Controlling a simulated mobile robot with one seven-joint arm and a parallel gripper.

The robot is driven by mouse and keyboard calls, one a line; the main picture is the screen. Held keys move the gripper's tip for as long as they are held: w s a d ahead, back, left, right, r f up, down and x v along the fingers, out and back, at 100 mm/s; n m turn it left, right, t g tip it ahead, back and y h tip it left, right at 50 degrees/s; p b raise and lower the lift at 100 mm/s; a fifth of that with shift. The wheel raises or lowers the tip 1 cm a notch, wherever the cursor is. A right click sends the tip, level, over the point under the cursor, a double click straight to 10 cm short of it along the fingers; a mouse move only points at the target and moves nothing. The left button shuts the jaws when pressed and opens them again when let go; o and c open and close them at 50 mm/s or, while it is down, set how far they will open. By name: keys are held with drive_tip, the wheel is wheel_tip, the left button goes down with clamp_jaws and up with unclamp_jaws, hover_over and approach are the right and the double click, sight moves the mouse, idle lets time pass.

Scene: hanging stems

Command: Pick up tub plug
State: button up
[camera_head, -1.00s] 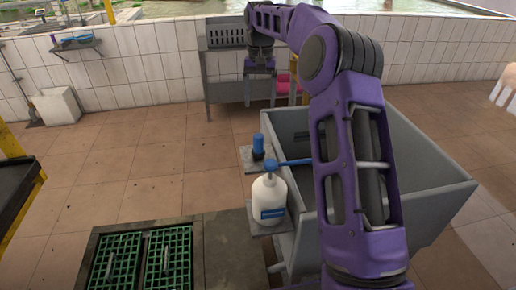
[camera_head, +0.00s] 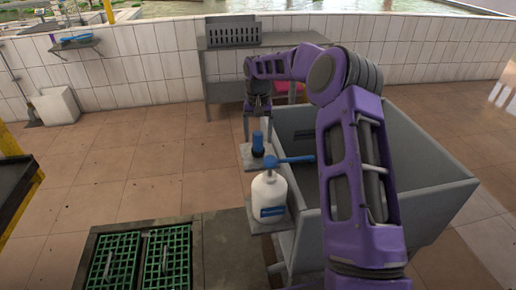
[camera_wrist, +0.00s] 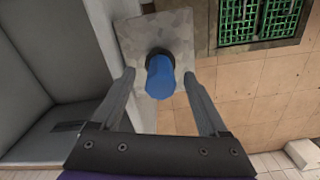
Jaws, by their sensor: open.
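The tub plug (camera_head: 258,144) looks like a blue cylinder on a dark round base. It stands upright on a small grey ledge (camera_head: 246,158) at the left side of the tub. In the wrist view the plug (camera_wrist: 160,77) shows between my fingertips, with its blue top facing the camera. My gripper (camera_head: 257,118) points down just above and a little behind the plug. It is open and empty, with one finger on each side of the plug in the wrist view; contact cannot be seen.
The large grey tub (camera_head: 440,200) lies right of the plug, under my arm. A white pump bottle with a blue top (camera_head: 268,195) stands on a nearer ledge, its spout reaching over the tub. A grey table (camera_head: 285,40) stands behind.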

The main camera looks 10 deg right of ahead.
drive_tip(key=shift+f, duration=0.45)
clamp_jaws()
drive_tip(key=shift+r, duration=0.1)
